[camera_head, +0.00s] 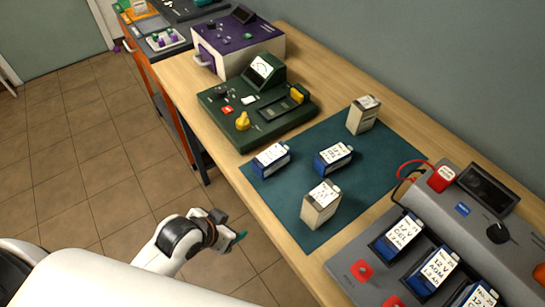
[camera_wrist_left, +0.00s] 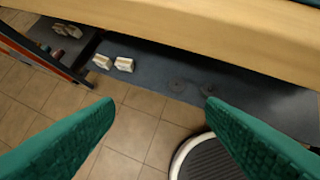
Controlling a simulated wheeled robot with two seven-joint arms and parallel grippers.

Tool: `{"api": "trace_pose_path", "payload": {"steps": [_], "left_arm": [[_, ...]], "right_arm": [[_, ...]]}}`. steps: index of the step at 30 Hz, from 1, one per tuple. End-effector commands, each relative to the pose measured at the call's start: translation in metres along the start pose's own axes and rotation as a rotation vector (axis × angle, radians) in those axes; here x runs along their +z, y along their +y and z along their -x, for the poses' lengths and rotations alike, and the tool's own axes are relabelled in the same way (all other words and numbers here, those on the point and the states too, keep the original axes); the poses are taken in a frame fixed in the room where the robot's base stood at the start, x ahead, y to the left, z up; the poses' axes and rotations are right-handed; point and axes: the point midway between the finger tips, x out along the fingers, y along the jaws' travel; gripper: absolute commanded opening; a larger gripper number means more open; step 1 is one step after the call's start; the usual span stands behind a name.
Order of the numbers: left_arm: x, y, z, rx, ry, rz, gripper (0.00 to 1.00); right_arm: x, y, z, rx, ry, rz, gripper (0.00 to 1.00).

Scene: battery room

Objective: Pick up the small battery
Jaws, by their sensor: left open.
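On the teal mat (camera_head: 290,204) lie two small blue batteries with white labels, a left one (camera_head: 271,160) and a right one (camera_head: 333,157). Two beige batteries stand on the mat too, one at the back (camera_head: 363,115) and one at the front (camera_head: 320,204). I cannot tell which battery the task means. My left gripper (camera_head: 228,238) is beside the table's front edge, over the floor, apart from the batteries. In the left wrist view my left gripper (camera_wrist_left: 158,105) is open and empty. My right gripper is not in view.
The wooden table (camera_head: 190,98) carries a green tester (camera_head: 262,108) and a purple box (camera_head: 240,46) farther left. A grey charging station (camera_head: 378,278) with several blue batteries stands at right. In the left wrist view, small pale blocks (camera_wrist_left: 123,64) lie on a dark surface below the tabletop.

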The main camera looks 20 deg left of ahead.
Motion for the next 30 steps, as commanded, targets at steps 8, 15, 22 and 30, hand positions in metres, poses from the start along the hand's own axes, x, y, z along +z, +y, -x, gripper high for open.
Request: {"api": "trace_pose_path", "payload": {"steps": [8,15,22,30], "left_arm": [[0.065,0.003,0.023,-0.092,-0.248,-0.111,0.65],[0.111,0.018,0.029,-0.180,-0.448,-0.159,0.65],[0.142,0.033,0.039,-0.238,-0.576,-0.163,0.65],[0.167,0.023,0.008,-0.244,-0.591,-0.158,0.65]], "right_arm": [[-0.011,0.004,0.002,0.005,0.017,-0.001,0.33],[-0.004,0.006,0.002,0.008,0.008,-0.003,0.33],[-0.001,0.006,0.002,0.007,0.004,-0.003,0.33],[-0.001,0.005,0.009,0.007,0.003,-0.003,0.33]]}}
